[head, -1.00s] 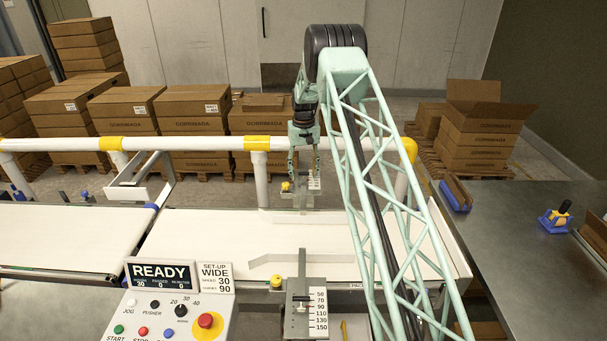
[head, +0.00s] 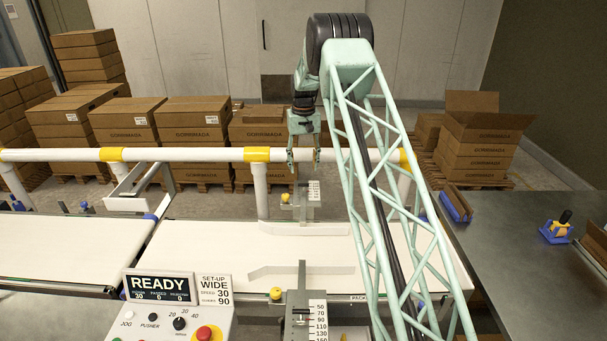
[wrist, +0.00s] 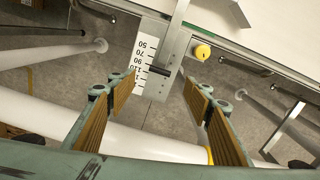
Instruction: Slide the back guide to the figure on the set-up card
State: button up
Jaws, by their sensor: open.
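The back guide is a pale rail (head: 305,229) along the belt's far edge. Its slide has a white number scale (head: 313,191) and a yellow knob (head: 284,198). The wrist view shows the scale (wrist: 140,62), a dark handle (wrist: 158,71) and the knob (wrist: 202,52). The handle lies near the middle figures; I cannot tell the exact setting. The set-up card (head: 215,291) reads WIDE, speed 30 and a lower figure of 90. My gripper (head: 303,168) is open and empty, above and behind the slide, its fingers either side of the handle in the wrist view, apart from it.
A white rail with yellow bands (head: 200,154) runs behind the belt (head: 200,245), close to my gripper. The front guide's scale (head: 318,322) and the control panel (head: 160,310) stand at the near side. A steel table (head: 520,250) is at right.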

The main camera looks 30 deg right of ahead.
jog(key=shift+r, duration=1.1)
jog(key=s+a+r+n+t+b, duration=0.1)
jog(key=s+a+r, duration=0.45)
jog(key=r, duration=0.35)
jog(key=s+a+r+b, duration=0.2)
jog(key=s+a+r, duration=0.2)
jog(key=a+r, duration=0.3)
jog(key=s+a+r+t+b, duration=0.1)
jog(key=s+a+r, duration=0.45)
jog(key=s, duration=0.25)
jog(key=s+a+r+b, duration=0.1)
jog(key=s+a+r, duration=0.4)
jog(key=s, duration=0.4)
jog(key=s+a+r+n+t+b, duration=0.15)
jog(key=s+a, duration=0.25)
jog(key=s, duration=0.6)
jog(key=s+a+r+g+b, duration=0.1)
jog(key=s+a+b, duration=0.15)
jog(key=s, duration=0.85)
jog(key=s+a+f+b, duration=0.1)
jog(key=s+f, duration=0.3)
jog(key=s, duration=0.6)
jog(key=s+a+f+n+t+b, duration=0.1)
jog(key=s+a+f, duration=0.2)
jog(key=s, duration=0.8)
jog(key=shift+a+f, duration=0.4)
jog(key=shift+f, duration=0.05)
